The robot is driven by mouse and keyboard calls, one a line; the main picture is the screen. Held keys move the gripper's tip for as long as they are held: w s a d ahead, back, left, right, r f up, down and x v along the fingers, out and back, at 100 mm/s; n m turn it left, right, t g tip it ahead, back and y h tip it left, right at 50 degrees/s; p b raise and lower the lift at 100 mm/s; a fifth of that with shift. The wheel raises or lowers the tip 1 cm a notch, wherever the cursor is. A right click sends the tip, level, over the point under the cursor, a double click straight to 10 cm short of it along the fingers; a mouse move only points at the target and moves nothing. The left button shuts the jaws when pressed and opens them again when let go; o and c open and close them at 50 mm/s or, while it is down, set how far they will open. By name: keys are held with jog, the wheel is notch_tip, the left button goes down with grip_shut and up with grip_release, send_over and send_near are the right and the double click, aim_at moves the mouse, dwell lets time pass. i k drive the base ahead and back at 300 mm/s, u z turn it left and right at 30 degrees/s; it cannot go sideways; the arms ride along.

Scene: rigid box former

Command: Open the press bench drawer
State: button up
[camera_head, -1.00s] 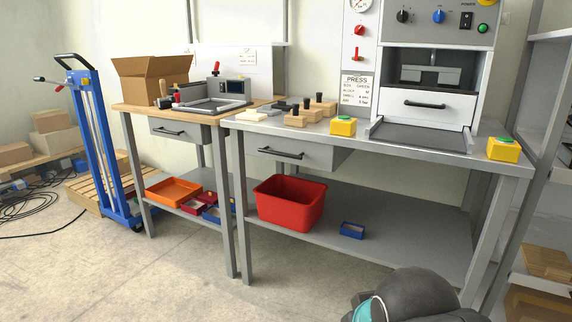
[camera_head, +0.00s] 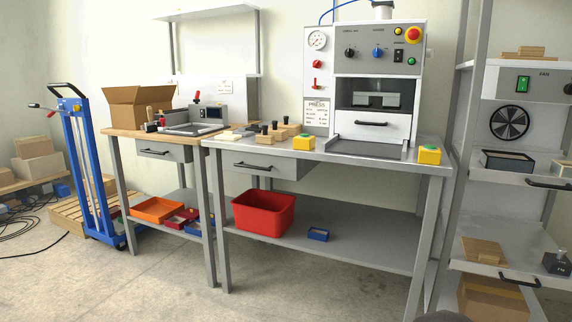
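The press bench (camera_head: 345,155) is a grey metal table with the press (camera_head: 376,85) standing on its right part. Its drawer (camera_head: 258,165) hangs under the left part of the top, with a dark bar handle (camera_head: 252,167) on a grey front. The drawer front looks shut, flush under the top. My gripper is not in view; only a small dark rounded piece of my own arm shows at the bottom edge, right of centre.
Left of it stands a wooden-topped bench with its own drawer (camera_head: 165,152). A shelf rack (camera_head: 467,150) stands at right, a blue lift (camera_head: 85,165) at left. Floor in front is clear.

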aim_at(281, 167)
jog(key=z, duration=0.35)
jog(key=i, duration=1.65)
jog(key=u, duration=0.7)
